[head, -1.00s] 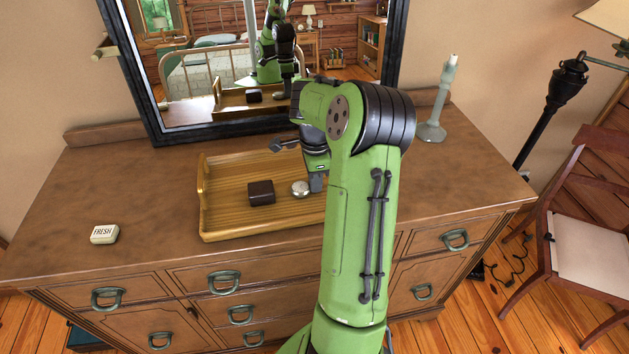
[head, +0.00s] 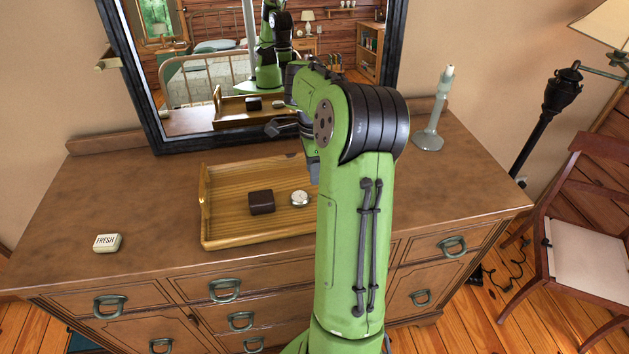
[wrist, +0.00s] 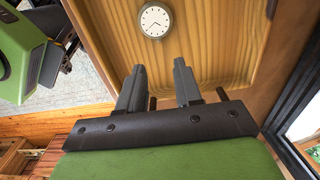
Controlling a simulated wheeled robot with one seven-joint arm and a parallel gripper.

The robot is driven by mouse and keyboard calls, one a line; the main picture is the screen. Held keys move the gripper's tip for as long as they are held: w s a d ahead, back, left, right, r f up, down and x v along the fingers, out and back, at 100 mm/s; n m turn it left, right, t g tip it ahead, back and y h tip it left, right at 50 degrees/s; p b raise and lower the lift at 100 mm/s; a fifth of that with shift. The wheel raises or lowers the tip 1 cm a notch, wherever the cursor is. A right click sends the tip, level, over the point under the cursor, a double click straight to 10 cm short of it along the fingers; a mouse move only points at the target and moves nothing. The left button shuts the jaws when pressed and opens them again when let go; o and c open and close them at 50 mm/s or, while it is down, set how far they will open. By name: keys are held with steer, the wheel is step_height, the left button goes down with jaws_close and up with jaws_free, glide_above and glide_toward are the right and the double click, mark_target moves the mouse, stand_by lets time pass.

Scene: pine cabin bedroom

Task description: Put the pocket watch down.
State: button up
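The pocket watch (head: 300,199) is a small round silvery piece lying in the wooden tray (head: 222,236), to the right of a dark brown box. In the wrist view the watch (wrist: 155,20) shows its white dial face up on the tray floor, beyond the fingertips. My gripper (wrist: 160,80) has its two dark fingers apart with nothing between them. It is clear of the watch. In the head view my green arm hides the right part of the tray and most of the gripper.
The dark box (head: 261,202) lies in the tray. A white FRESH tin (head: 107,243) sits on the dresser (head: 150,200) at left. A grey candlestick (head: 432,125) stands at back right. The framed mirror (head: 200,141) rises behind the tray.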

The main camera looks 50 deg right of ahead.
step_height(320, 180, up, 5)
steer(key=shift+a+r+p, duration=0.1)
steer(key=shift+p, duration=0.35)
steer(key=s+a+r+n+t+h, duration=0.1)
steer(key=a+r+n, duration=0.3)
steer(key=a+n, duration=0.3)
steer(key=a+r+n+t+h, duration=0.1)
steer(key=a+r+n+h, duration=0.15)
steer(key=a+n, duration=0.45)
steer(key=s+a+f+n+t+y, duration=0.1)
steer(key=s+a+n, duration=0.5)
steer(key=a, duration=0.2)
steer(key=s+a+f+n+t+y, duration=0.1)
steer(key=s+a+n+t+y, duration=0.1)
steer(key=s+a+n, duration=0.3)
steer(key=a, duration=0.3)
steer(key=shift+s+a+n+t, duration=0.3)
steer(key=shift+s+n, duration=0.05)
steer(key=shift+n, duration=0.05)
